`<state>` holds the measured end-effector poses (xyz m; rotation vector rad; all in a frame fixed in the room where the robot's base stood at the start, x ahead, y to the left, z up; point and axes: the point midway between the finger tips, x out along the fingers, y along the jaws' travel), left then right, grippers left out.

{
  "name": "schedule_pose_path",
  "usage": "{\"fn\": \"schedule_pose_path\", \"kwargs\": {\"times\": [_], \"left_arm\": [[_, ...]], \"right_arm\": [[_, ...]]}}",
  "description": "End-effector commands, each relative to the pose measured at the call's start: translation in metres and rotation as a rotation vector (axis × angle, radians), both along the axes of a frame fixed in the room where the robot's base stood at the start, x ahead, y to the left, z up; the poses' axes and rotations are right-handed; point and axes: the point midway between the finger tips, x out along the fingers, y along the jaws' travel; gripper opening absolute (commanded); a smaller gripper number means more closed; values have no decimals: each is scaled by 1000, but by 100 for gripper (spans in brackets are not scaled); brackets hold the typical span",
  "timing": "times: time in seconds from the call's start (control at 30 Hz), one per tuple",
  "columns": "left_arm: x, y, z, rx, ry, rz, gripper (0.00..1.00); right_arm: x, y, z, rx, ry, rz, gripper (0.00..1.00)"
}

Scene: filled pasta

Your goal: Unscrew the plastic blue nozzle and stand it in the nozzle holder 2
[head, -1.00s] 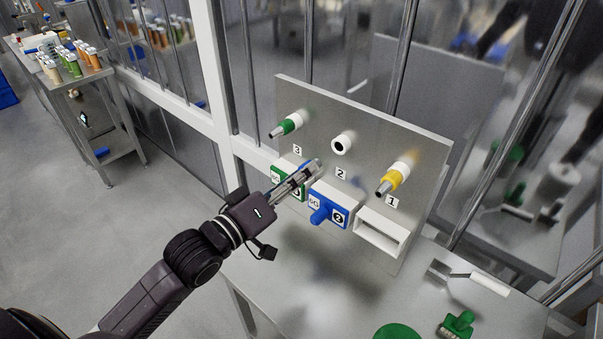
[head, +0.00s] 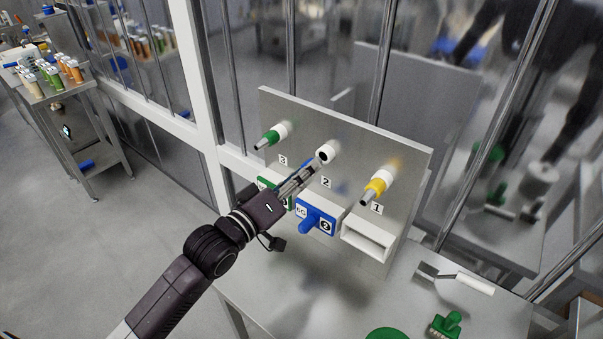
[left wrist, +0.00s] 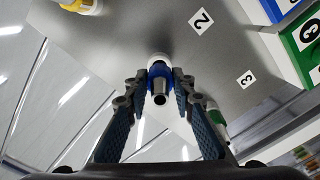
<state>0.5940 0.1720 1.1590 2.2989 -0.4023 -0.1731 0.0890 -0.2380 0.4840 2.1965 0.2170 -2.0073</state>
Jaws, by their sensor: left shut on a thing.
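My left gripper (head: 313,169) is shut on the blue nozzle (left wrist: 159,76), which has a metal tip pointing back at the wrist camera. In the head view only a bit of blue shows beside the fingers. The white socket (head: 327,152) above label 2 has a dark hole and is right by the fingertips. In the left wrist view white shows directly behind the nozzle; I cannot tell whether they touch. The blue nozzle holder 2 (head: 326,223) sits below, with a blue peg-like part on its front. My right gripper is not in view.
A green nozzle (head: 268,138) is to the left and a yellow nozzle (head: 375,187) to the right on the metal panel (head: 350,142). Green holder 3 is partly hidden behind my gripper.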

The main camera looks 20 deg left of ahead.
Motion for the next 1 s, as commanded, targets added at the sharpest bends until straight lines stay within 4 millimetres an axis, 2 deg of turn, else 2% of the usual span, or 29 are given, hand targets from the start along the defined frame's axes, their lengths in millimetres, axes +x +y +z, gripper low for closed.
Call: {"fn": "schedule_pose_path", "kwargs": {"times": [1.0], "left_arm": [[0, 0, 1, 0, -1, 0, 0]], "right_arm": [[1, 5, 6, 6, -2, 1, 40]]}}
